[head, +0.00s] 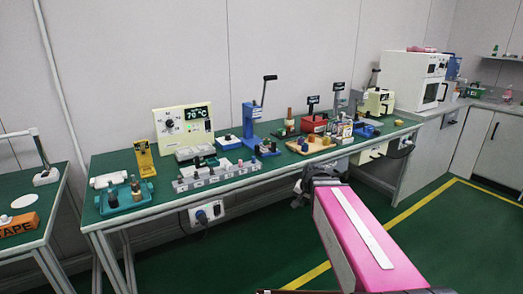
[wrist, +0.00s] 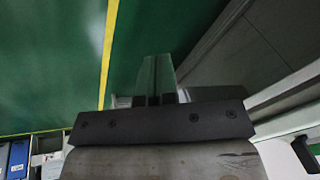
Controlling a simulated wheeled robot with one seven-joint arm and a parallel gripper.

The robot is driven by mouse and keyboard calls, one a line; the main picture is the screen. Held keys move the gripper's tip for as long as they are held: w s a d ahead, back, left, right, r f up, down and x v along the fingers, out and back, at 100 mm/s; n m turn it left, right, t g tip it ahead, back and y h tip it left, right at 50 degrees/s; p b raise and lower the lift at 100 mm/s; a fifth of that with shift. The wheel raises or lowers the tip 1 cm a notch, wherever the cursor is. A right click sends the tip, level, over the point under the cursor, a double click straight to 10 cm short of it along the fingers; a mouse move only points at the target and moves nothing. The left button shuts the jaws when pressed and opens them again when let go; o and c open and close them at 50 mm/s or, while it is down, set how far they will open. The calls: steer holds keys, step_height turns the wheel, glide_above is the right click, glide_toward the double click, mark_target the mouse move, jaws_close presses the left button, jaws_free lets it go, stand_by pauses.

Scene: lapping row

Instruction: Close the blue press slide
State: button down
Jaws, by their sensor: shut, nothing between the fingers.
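The blue press (head: 249,122) stands on the green bench in the head view, a tall blue column with a dark lever raised to the upper right. A low blue piece with a white top (head: 228,141) lies at its left foot; I cannot tell whether this is the slide or how far out it is. My gripper (wrist: 155,78) shows in the wrist view with its fingers together and nothing between them. In the head view my pink arm reaches toward the bench's front edge, its dark end near that edge, right of and nearer than the press. The press is not recognisable in the wrist view.
The green bench (head: 132,220) is crowded: a grey rack (head: 215,177) stands in front of the press, a wooden board (head: 311,146) to its right, and a yellow stand (head: 145,159) to its left. A white socket box (head: 207,214) hangs below the front edge. Green floor is open in front.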

steer(key=w+a+r+m+t+y, duration=0.25)
steer(key=w+a+r, duration=0.35)
steer(key=r, duration=0.4)
steer(key=m+t, duration=0.2)
steer(key=m, duration=0.2)
glide_toward(258, 151)
steer(key=s+d+r, duration=0.2)
steer(key=s+d, duration=0.3)
steer(key=shift+y, duration=0.45)
steer(key=x, duration=0.9)
steer(key=shift+w+a+f, duration=0.15)
steer(key=shift+a, duration=0.15)
steer(key=w+a, duration=0.2)
steer(key=shift+w+f, duration=0.25)
steer(key=shift+w, duration=0.1)
steer(key=shift+w+a, duration=0.2)
steer(key=shift+w, duration=0.2)
steer(key=w+a, duration=0.2)
steer(key=w, duration=0.1)
steer(key=w+a, duration=0.2)
steer(key=w, duration=0.2)
steer(key=w+a, duration=0.3)
steer(key=shift+w+a, duration=0.1)
steer(key=shift+w, duration=0.25)
steer(key=shift+r, duration=0.1)
